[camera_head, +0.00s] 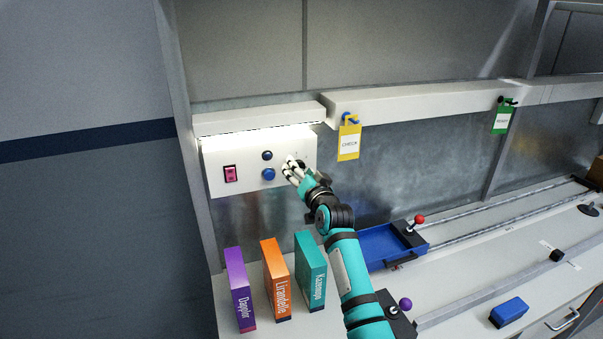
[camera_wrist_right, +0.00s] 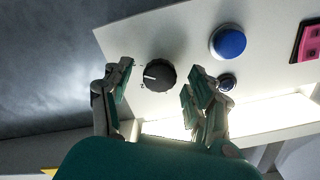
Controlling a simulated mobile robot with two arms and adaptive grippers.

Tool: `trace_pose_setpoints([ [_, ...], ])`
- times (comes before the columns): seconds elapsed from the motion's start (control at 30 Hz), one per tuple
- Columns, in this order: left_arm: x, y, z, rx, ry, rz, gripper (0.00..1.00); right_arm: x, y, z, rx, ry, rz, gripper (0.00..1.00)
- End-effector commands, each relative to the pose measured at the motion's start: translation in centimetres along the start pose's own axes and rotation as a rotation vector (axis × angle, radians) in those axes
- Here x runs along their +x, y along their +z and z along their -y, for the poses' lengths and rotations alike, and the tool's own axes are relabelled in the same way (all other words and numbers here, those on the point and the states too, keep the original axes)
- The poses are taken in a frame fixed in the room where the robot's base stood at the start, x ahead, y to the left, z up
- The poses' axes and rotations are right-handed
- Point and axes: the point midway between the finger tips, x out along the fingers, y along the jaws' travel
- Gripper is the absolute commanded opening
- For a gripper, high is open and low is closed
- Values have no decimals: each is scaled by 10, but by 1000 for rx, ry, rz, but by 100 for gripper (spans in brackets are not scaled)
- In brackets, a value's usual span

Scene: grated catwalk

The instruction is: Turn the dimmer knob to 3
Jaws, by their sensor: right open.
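The dimmer knob (camera_wrist_right: 161,76) is round, black and ribbed, with a white pointer mark facing left in the wrist view. In the head view my right gripper (camera_head: 292,170) is at the right part of the panel (camera_head: 243,155) and largely hides the knob. My left gripper is not in view.
Purple (camera_head: 239,287), orange (camera_head: 276,279) and teal (camera_head: 310,270) boxes stand below. A blue tray (camera_head: 382,246) lies right of my arm.

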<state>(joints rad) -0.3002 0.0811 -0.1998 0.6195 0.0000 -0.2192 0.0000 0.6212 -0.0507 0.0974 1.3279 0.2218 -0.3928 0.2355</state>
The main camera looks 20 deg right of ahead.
Motion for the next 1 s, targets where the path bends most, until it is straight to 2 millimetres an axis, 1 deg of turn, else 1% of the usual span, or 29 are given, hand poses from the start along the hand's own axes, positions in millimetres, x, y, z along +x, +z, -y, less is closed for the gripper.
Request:
trace_pose_setpoints([
  [0.13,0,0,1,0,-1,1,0,-7,0,0,-1,0,-1,58],
  [0.23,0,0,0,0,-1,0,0,-20,0,0,0,0,-2,58],
  [0.5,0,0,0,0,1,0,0,-76,1,0,1,0,-1,58],
  [0.6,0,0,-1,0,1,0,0,-95,1,0,0,1,1,58],
  [0.7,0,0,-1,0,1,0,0,-108,1,0,0,1,2,58],
  [0.83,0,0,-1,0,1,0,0,-118,1,0,0,0,1,58],
  [1.0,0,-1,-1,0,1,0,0,-120,1,0,0,0,1,58],
])
